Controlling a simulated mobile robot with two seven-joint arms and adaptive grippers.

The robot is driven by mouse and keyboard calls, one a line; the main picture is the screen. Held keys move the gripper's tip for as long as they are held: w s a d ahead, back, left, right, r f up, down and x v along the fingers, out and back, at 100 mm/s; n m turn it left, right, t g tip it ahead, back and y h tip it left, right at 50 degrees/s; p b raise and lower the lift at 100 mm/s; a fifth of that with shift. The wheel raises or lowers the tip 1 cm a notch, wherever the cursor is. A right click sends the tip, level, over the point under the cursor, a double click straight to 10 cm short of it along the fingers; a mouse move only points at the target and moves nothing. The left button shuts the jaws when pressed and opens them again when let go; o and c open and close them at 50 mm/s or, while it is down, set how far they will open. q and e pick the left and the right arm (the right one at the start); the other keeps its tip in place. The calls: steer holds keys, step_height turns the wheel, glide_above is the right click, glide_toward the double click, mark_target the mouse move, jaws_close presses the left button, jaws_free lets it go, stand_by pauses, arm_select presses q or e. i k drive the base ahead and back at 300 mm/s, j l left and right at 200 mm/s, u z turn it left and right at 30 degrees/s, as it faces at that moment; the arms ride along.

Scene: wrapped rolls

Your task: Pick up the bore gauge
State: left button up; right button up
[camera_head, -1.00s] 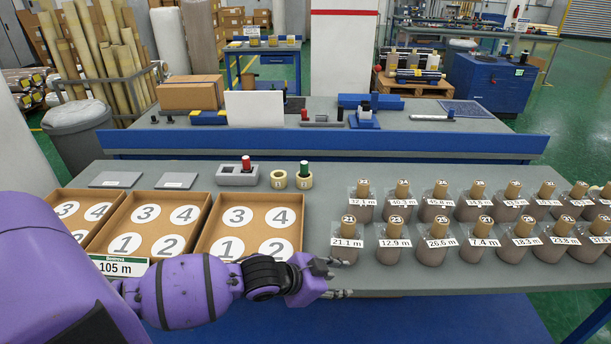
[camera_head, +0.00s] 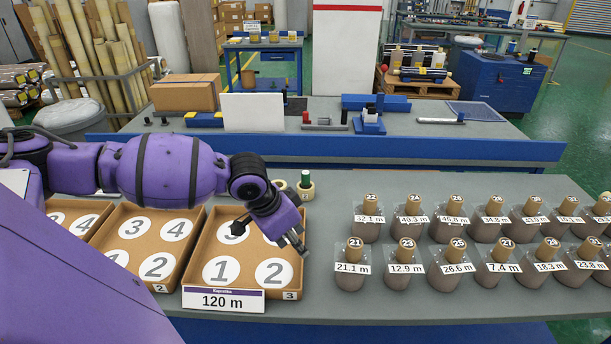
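No thing in view can be named the bore gauge with certainty. A small green-topped cylinder (camera_head: 305,180) stands in a pale ring on the table, just behind my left gripper. Another pale ring (camera_head: 281,185) beside it is partly covered by my arm. My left gripper (camera_head: 290,243) hangs over the right-hand numbered tray (camera_head: 203,243), pointing down. Its fingers look apart, with nothing between them. My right gripper is out of view.
Several bagged brown rolls with length tags (camera_head: 405,275) fill the right of the table (camera_head: 330,215). Another numbered tray (camera_head: 190,235) lies to the left. A 120 m sign (camera_head: 223,300) stands at the front. The table middle is clear.

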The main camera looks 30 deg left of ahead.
mark_target(306, 185)
steer(key=i+j, duration=0.95)
